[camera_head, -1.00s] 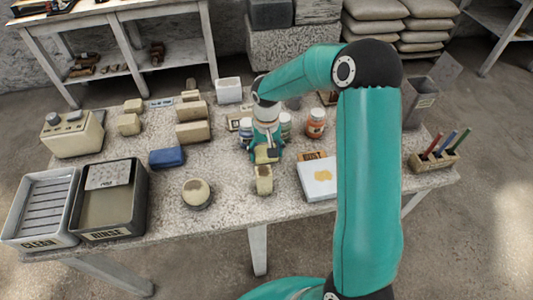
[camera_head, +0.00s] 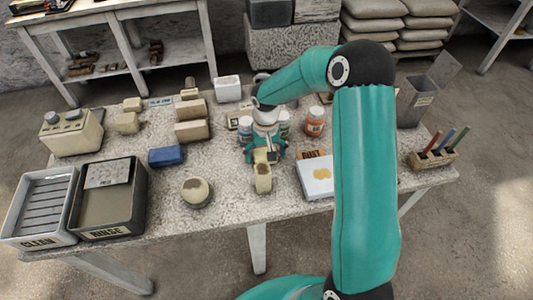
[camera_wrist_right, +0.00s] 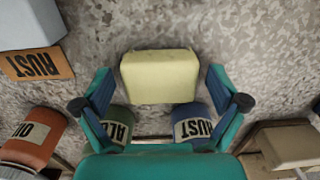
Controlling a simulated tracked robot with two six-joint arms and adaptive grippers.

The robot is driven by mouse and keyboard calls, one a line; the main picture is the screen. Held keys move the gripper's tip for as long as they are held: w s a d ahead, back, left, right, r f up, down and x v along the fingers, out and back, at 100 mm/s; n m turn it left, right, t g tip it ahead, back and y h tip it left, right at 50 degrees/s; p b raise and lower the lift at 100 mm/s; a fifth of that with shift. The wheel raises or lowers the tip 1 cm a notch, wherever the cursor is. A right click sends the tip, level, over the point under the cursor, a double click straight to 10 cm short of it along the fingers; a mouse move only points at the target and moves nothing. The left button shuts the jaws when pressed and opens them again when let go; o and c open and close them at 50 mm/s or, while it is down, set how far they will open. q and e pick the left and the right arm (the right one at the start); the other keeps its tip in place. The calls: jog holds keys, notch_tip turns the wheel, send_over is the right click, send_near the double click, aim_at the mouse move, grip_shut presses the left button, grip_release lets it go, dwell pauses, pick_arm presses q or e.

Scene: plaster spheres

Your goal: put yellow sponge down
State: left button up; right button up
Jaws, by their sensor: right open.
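The pale yellow sponge (camera_wrist_right: 160,76) sits at the fingertips of my right gripper (camera_wrist_right: 160,92) in the wrist view. The gripper is open, with a gap on each side of the sponge. In the head view the yellow sponge (camera_head: 261,155) shows small under my right gripper (camera_head: 263,157), near the middle of the table (camera_head: 225,180). The fingers partly hide it there, and I cannot tell whether its underside touches the table. My left gripper is not in view.
A beige block (camera_head: 263,181) with a dark patch stands just in front of the gripper. Several paint jars (camera_head: 315,122) stand behind it.

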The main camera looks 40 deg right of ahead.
notch_tip(320, 180, up, 12)
jog(key=shift+d+b, duration=0.15)
jog(key=shift+b, duration=0.15)
dwell(0.6)
